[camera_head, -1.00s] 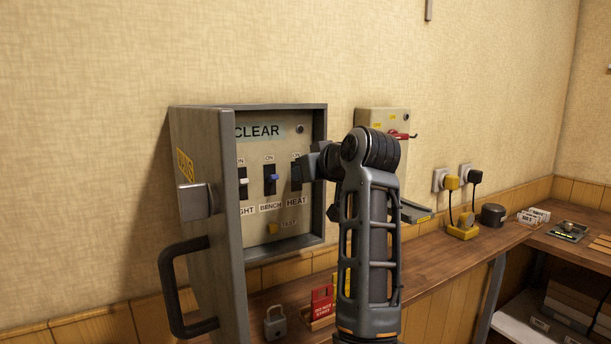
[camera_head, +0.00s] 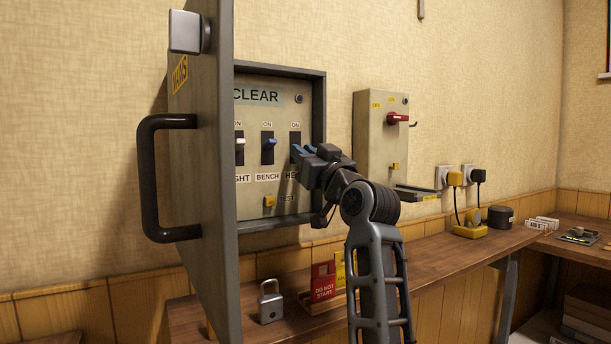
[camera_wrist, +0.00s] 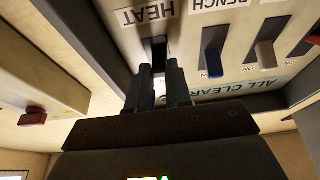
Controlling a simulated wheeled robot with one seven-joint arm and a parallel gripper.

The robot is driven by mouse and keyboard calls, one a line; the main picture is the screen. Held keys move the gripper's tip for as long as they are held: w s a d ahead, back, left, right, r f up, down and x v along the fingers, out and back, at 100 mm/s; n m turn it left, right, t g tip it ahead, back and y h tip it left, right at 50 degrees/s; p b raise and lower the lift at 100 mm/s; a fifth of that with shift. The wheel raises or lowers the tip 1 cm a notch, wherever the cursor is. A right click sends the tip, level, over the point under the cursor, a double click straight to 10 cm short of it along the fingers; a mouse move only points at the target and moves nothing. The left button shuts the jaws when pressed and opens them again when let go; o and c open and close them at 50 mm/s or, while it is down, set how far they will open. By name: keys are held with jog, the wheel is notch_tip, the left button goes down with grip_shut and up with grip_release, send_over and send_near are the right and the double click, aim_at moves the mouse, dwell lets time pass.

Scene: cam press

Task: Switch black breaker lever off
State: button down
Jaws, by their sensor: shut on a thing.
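The open breaker cabinet (camera_head: 322,110) hangs on the wall, and its panel carries a row of levers. The black breaker lever (camera_wrist: 158,49) stands in the slot above the HEAT label, which reads upside down in the wrist view. My gripper (camera_head: 303,149) reaches it from the right. In the wrist view my gripper (camera_wrist: 160,75) is shut on the black lever, one finger on each side. In the head view the fingers hide the lever and part of its slot. An ON label (camera_head: 295,125) sits above the slot. I cannot tell the lever's exact position.
The blue BENCH lever (camera_head: 269,143) and white lever (camera_head: 240,143) are left of my gripper. The cabinet door (camera_head: 205,210) stands open at left. A wall box with a red switch (camera_head: 398,118) is at right. A padlock (camera_head: 270,302) rests on the bench below.

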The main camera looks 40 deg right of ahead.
jog(key=shift+w+f+t+b, duration=0.1)
jog(key=shift+f+t+b, duration=0.4)
jog(key=shift+b, duration=0.6)
jog(key=shift+r+h+b, duration=0.2)
jog(key=shift+h+b, duration=0.1)
jog(key=shift+b, duration=0.05)
jog(key=c, duration=1)
grip_release()
jog(key=shift+c, duration=0.2)
jog(key=v, duration=0.7)
jog(key=shift+s+f, duration=0.3)
